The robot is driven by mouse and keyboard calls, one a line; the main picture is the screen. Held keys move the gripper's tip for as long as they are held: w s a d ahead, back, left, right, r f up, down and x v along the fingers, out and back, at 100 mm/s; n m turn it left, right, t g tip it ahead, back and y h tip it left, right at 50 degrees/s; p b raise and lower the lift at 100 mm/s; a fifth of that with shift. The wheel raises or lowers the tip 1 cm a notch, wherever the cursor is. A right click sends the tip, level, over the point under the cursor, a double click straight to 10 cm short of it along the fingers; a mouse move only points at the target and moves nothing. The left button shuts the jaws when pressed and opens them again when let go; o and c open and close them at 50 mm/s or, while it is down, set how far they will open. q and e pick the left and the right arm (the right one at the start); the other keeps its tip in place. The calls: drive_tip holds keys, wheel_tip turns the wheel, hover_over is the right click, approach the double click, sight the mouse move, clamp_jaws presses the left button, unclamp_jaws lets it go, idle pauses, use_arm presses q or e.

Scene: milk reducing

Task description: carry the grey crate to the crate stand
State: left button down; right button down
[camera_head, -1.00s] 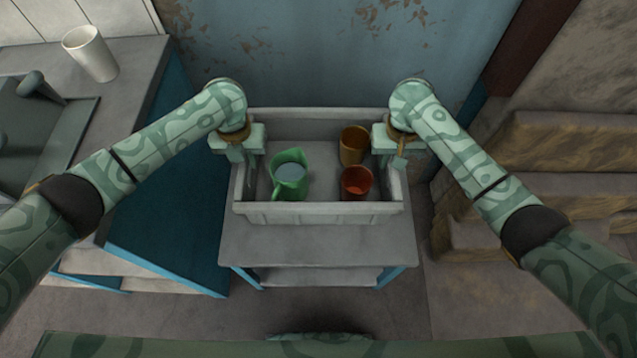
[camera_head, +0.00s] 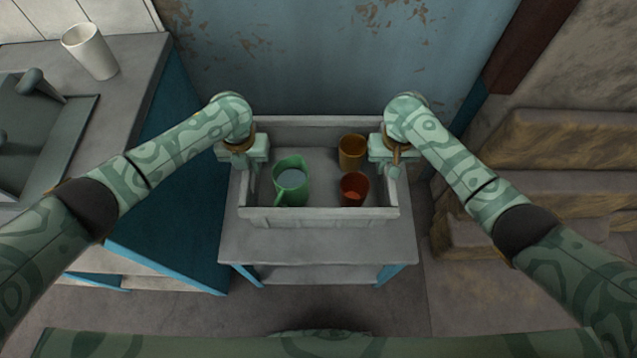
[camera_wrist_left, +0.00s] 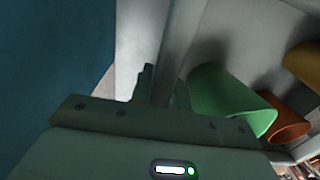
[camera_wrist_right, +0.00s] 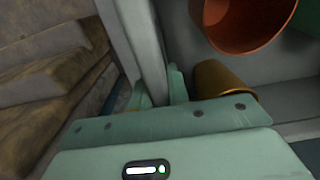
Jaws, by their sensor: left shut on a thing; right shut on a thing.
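The grey crate (camera_head: 318,214) is level in the head view, over the top of a small grey stand with blue legs (camera_head: 318,244). I cannot tell whether its underside touches the top. Inside stand a green jug (camera_head: 291,184) with pale liquid, a brown cup (camera_head: 352,152) and a red-orange cup (camera_head: 354,189), all upright. My left gripper (camera_head: 250,172) is shut on the crate's left end wall; the wall runs between its fingers in the left wrist view (camera_wrist_left: 172,60). My right gripper (camera_head: 388,170) is shut on the right end wall, which shows in the right wrist view (camera_wrist_right: 145,50).
A counter with a white cup (camera_head: 90,50) and a dark sink (camera_head: 45,130) stands at the left. A rusty blue wall (camera_head: 340,60) is close behind the crate. Brown stepped blocks (camera_head: 570,145) are at the right. Part of the stand's front top is bare.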

use_arm(q)
drive_tip(key=c, duration=1.6)
unclamp_jaws()
drive_tip(key=shift+a+f, duration=0.15)
drive_tip(key=shift+a, duration=0.05)
drive_tip(key=shift+c, duration=0.2)
use_arm(e)
drive_tip(key=c, duration=1.6)
unclamp_jaws()
drive_tip(key=shift+d+f, duration=0.1)
drive_tip(key=shift+f, duration=0.05)
drive_tip(key=shift+c, duration=0.2)
use_arm(q)
drive_tip(key=o, duration=0.3)
use_arm(e)
drive_tip(key=o, duration=0.3)
use_arm(q)
drive_tip(key=shift+d, duration=0.1)
wheel_tip(320, 180, up, 12)
drive_tip(key=shift+w+f, duration=0.1)
use_arm(e)
drive_tip(key=shift+r, duration=0.45)
wheel_tip(320, 180, up, 11)
drive_tip(key=shift+r, duration=0.1)
